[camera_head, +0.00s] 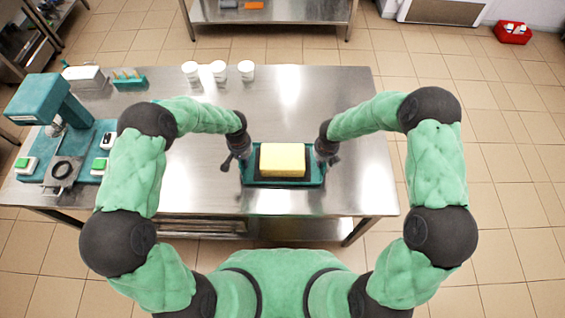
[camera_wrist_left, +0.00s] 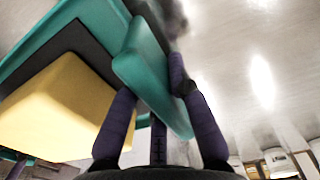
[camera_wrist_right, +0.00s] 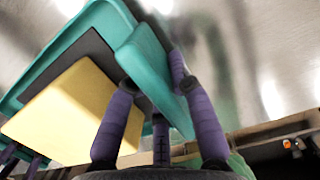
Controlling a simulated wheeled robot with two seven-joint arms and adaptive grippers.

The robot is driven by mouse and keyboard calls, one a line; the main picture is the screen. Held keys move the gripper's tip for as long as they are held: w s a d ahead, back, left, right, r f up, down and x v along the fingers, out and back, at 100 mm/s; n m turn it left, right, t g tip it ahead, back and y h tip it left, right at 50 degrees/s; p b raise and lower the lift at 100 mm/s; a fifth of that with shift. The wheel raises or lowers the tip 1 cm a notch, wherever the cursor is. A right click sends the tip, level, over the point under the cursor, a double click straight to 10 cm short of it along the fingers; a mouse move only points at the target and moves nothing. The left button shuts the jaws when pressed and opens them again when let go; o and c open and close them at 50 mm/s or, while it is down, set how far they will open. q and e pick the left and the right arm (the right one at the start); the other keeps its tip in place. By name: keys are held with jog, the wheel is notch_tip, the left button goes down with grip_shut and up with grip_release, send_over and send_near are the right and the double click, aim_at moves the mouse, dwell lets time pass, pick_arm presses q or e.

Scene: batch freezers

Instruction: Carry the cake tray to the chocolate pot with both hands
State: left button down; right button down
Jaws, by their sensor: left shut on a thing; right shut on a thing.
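The cake tray (camera_head: 285,185) is a teal tray with a dark mat, at the front edge of the steel table. A yellow block-shaped cake (camera_head: 283,160) sits in its middle. My left gripper (camera_head: 234,158) is shut on the tray's left end; the left wrist view shows its purple fingers around the teal end piece (camera_wrist_left: 150,65). My right gripper (camera_head: 328,153) is shut on the right end, with the end piece between its fingers (camera_wrist_right: 150,70). The tray looks about level; I cannot tell whether it touches the table. I cannot pick out a chocolate pot.
The steel table (camera_head: 190,185) is bare between the tray and a teal machine (camera_head: 45,100) at its left. Three white cups (camera_head: 219,71), a small teal rack (camera_head: 130,82) and a white container (camera_head: 85,76) stand along the back. A red box (camera_head: 513,33) is on the floor.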

pick_arm(q)
jog(key=shift+r, duration=0.2)
pick_arm(e)
jog(key=shift+w+r, duration=0.1)
jog(key=shift+r, duration=0.1)
